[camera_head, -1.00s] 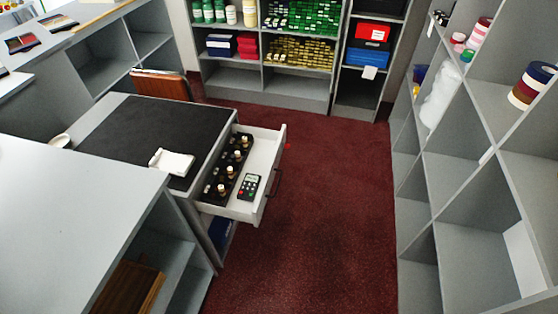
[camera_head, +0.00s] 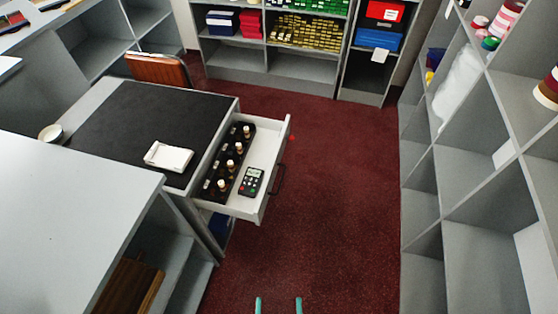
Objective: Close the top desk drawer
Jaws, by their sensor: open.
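The top desk drawer (camera_head: 268,164) is pulled out from the right side of the desk (camera_head: 104,96). It is white with a dark handle (camera_head: 278,179) on its outer front. A black rack of small bottles (camera_head: 228,160) and a dark remote (camera_head: 251,182) lie inside it. My gripper (camera_head: 278,304) shows only as two teal fingertips at the bottom edge, apart and with nothing between them. It is in front of the drawer, nearer to me, and not touching it. The rest of my gripper is out of view.
A grey counter (camera_head: 75,200) stands at the left front, close to the desk. Grey shelving (camera_head: 470,190) lines the right side, and more shelves (camera_head: 270,75) stand at the back. The red carpet (camera_head: 330,190) between them is clear. A brown chair (camera_head: 158,70) is behind the desk.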

